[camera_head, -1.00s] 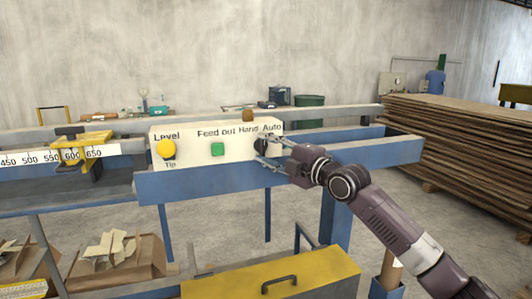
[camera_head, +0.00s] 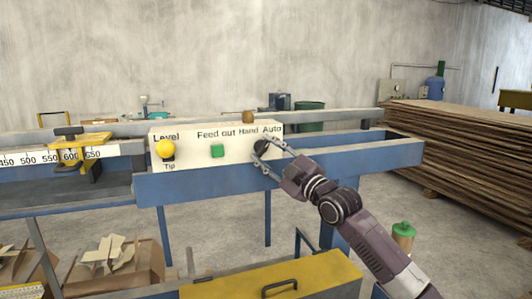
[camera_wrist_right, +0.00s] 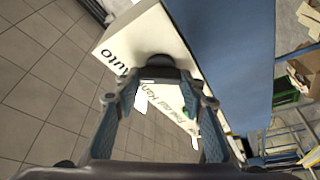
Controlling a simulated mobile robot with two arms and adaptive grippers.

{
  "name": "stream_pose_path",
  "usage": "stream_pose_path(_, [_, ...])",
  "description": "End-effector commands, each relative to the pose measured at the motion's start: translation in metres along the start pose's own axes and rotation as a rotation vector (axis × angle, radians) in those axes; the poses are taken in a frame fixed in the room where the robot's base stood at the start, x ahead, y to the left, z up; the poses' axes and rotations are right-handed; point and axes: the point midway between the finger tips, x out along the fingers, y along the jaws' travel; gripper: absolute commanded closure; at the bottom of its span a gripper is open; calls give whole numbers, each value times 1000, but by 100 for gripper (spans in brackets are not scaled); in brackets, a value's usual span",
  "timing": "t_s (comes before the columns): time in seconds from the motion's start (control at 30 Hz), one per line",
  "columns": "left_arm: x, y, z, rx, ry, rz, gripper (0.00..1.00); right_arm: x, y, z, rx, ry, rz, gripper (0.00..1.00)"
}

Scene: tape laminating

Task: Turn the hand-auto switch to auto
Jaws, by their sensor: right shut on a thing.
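The hand-auto switch (camera_head: 261,147) is a black knob at the right end of the white control panel (camera_head: 190,146), below the words "Hand" and "Auto". My right gripper (camera_head: 263,155) is shut on the knob, with one finger on each side, and comes in from the lower right. In the right wrist view the dark knob (camera_wrist_right: 156,62) shows at the tips of my right gripper's fingers (camera_wrist_right: 159,80), and the panel lettering appears tilted. The knob's exact pointing direction is hard to make out. My left gripper is not in view.
The panel also carries a yellow button (camera_head: 165,149) and a green button (camera_head: 217,151). A blue beam (camera_head: 330,167) runs below it. A yellow lid with a handle (camera_head: 320,272) is beneath, and a stack of boards (camera_head: 470,145) stands at the right.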

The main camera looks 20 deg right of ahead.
Motion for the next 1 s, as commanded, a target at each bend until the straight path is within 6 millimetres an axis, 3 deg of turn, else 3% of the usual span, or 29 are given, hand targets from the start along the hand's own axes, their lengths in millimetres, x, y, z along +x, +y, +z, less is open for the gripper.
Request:
stream_pose_path(0.33, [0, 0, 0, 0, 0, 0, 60, 0, -1, 1, 6, -1, -1, 87])
stream_pose_path(0.37, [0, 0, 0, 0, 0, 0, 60, 0, -1, 1, 6, -1, -1, 61])
stream_pose_path(0.5, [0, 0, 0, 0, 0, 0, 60, 0, -1, 1, 5, -1, -1, 45])
stream_pose_path(0.83, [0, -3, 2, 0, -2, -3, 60, -2, -1, 1, 3, -1, 0, 45])
stream_pose_path(1.0, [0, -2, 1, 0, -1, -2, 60, -20, -1, 2, 3, -2, -1, 45])
